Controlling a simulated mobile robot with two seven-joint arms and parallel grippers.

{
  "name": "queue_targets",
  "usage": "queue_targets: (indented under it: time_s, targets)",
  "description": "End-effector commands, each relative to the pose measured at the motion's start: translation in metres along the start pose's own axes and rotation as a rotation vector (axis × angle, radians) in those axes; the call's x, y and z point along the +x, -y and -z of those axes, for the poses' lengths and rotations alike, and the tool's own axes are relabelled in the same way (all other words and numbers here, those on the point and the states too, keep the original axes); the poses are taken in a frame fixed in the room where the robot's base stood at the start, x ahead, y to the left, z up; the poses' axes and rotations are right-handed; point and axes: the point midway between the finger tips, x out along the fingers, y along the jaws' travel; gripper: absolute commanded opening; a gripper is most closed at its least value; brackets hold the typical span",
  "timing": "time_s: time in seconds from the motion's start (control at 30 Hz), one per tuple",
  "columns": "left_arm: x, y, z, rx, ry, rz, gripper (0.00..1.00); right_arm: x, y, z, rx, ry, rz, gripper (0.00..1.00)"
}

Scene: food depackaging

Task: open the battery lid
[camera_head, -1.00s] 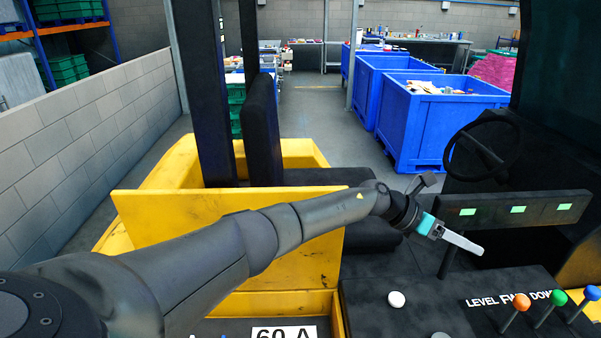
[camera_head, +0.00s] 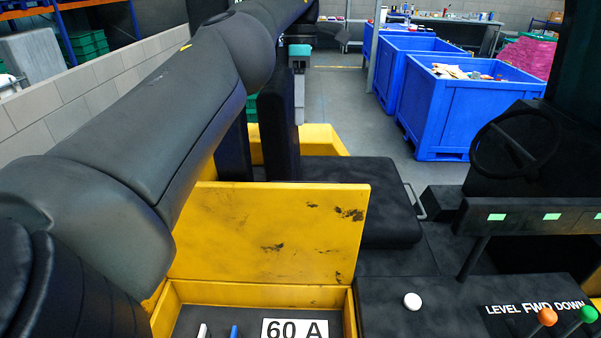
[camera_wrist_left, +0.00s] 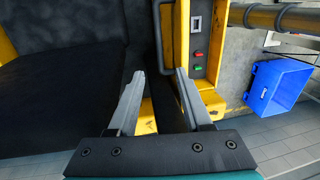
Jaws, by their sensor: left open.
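A yellow panel (camera_head: 270,235) stands upright behind an open yellow box (camera_head: 345,312) that holds a "60 A" label (camera_head: 295,329). A black padded block (camera_head: 345,190) lies behind the panel, with a grey handle (camera_head: 415,200) at its right side. I cannot tell for sure which of these is the battery lid. My left gripper (camera_head: 299,98) hangs pointing down behind the black backrest (camera_head: 276,125). In the left wrist view, my left gripper (camera_wrist_left: 160,78) is open and empty, above a gap beside a black surface (camera_wrist_left: 60,95). My right gripper is not in view.
A dashboard (camera_head: 540,215), a steering wheel (camera_head: 515,145) and coloured levers (camera_head: 546,317) stand at the right. Blue crates (camera_head: 450,122) stand behind. In the left wrist view, a yellow-edged panel with red and green buttons (camera_wrist_left: 198,62) is close to the right finger.

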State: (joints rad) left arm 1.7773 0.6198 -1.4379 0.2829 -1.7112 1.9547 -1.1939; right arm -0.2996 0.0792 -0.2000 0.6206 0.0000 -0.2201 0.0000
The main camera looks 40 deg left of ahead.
Motion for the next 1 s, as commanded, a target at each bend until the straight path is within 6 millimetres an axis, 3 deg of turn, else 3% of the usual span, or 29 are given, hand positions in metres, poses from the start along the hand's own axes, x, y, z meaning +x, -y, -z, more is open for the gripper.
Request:
queue_targets:
  time_s: [0.37, 0.57, 1.0]
  targets:
    - [0.025, -0.001, 0.000, 0.002, 0.002, 0.001, 0.50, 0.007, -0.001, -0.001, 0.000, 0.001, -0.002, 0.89]
    - [0.049, -0.001, -0.001, 0.002, 0.002, 0.000, 0.50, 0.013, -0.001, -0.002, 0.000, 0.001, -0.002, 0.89]
    - [0.123, 0.000, -0.001, 0.000, 0.001, 0.003, 0.50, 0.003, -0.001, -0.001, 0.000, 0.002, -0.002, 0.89]
